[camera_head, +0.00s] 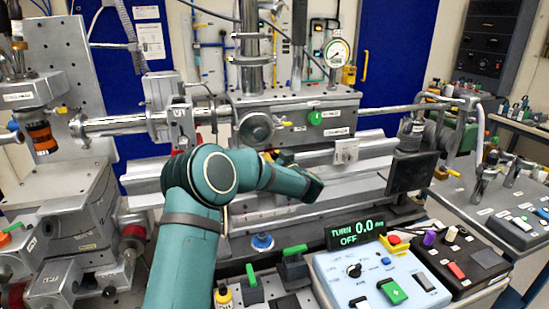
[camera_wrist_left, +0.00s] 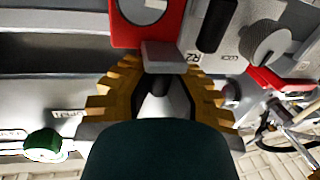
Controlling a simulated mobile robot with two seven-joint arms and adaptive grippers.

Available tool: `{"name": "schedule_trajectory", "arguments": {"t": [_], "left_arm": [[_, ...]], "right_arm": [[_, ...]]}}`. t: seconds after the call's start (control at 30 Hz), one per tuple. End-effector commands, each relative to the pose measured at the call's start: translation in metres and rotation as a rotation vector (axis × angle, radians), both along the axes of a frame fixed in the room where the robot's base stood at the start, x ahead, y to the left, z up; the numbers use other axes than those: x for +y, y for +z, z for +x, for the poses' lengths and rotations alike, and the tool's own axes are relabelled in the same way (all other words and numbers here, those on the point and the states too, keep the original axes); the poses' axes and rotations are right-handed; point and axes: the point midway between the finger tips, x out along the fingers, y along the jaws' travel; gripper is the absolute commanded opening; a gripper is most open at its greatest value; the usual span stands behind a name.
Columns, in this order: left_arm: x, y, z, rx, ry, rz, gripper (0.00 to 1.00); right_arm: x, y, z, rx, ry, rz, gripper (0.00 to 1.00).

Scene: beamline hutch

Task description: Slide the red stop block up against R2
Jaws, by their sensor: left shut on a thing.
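In the left wrist view the red stop block (camera_wrist_left: 128,32) is at the top centre, with a white part on its face. A grey tab (camera_wrist_left: 168,57) stands at its lower edge, between my fingertips. My left gripper (camera_wrist_left: 165,68) has stepped yellow fingers and is shut on the block, apparently at this tab. The part labelled R2 (camera_wrist_left: 194,58) is just right of the red block; I cannot tell whether they touch. In the head view my left arm reaches the grey rail, and its wrist hides the block and most of the gripper. My right gripper is not in view.
A grey knob (camera_wrist_left: 263,42) sits right of R2.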

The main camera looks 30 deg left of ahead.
Motion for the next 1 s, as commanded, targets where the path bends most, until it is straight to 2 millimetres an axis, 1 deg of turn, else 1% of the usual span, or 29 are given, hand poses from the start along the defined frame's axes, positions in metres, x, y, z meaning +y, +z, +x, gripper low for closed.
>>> {"name": "schedule_trajectory", "arguments": {"t": [0.03,0.1,0.4,0.53,0.67,0.9,1.0], "left_arm": [[0.002,-0.002,-0.002,0.003,0.007,0.001,0.25],[0.002,-0.002,-0.001,0.003,0.006,0.001,0.47],[0.000,-0.001,-0.001,0.002,0.002,0.000,0.47],[-0.007,-0.001,-0.004,0.002,-0.001,0.000,0.47],[-0.025,0.000,-0.013,0.002,-0.003,0.000,0.47],[-0.068,-0.001,-0.037,0.003,-0.002,0.001,0.47],[-0.082,-0.001,-0.046,0.003,0.000,0.001,0.47]], "right_arm": [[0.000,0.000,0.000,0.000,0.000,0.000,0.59],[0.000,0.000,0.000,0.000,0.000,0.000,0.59],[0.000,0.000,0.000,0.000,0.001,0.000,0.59],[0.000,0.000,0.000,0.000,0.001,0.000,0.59],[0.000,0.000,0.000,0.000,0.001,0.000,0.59],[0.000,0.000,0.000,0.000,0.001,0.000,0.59],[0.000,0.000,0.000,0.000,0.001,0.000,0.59]]}}
